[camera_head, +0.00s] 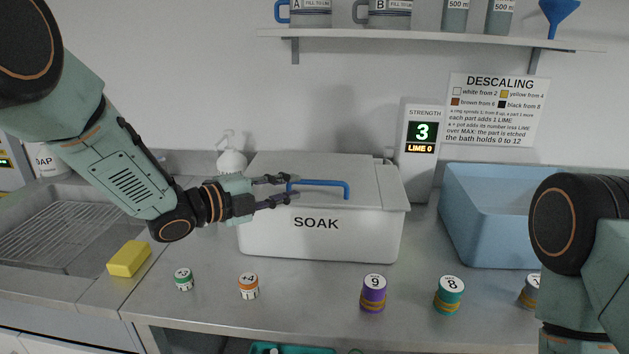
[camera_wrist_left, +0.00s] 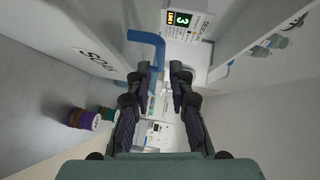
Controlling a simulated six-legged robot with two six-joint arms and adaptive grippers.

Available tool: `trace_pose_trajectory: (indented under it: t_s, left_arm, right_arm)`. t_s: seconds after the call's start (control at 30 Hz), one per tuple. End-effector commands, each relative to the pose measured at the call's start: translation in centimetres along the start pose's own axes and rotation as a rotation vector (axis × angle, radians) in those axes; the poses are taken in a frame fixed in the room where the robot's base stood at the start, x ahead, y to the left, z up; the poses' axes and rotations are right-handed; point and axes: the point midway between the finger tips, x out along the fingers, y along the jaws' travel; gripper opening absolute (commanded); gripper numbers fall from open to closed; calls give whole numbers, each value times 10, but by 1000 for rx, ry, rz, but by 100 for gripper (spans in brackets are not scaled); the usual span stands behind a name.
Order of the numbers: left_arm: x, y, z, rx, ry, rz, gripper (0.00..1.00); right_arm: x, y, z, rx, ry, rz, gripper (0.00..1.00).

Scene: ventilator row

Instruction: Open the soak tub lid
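The white soak tub (camera_head: 318,240), marked SOAK, stands on the counter with its pale lid (camera_head: 365,175) lying flat and closed on top. A blue bar handle (camera_head: 325,183) is on the lid and also shows in the left wrist view (camera_wrist_left: 150,40). My left gripper (camera_head: 282,190) reaches in from the left over the lid, its fingers apart at the handle's left end. In the left wrist view, my left gripper (camera_wrist_left: 163,75) is open with a gap between its fingertips. The handle is close to the left fingertip; contact is unclear. My right gripper is out of view.
Labelled round parts (camera_head: 373,293) stand along the counter front. A yellow sponge (camera_head: 129,259) lies by the sink (camera_head: 60,225). A soap pump (camera_head: 231,160) stands behind my left wrist. The strength display (camera_head: 421,140) and blue basin (camera_head: 485,220) are right of the tub.

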Motion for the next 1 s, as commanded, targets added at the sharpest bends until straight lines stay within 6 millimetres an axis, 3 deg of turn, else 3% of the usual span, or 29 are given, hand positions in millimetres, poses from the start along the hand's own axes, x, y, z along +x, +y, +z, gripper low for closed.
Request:
trace_pose_trajectory:
  t_s: [0.3, 0.5, 0.83, 1.0]
  left_arm:
    - [47, 2, -4, 2, 3, 2, 21]
    - [66, 2, -3, 1, 2, 1, 21]
    - [72, 0, -1, -1, 1, 0, 21]
    - [72, 0, 0, -1, 1, 0, 8]
  right_arm:
    - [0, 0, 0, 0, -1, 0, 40]
    - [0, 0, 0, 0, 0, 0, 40]
    - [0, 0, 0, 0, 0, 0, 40]
    - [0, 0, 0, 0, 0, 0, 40]
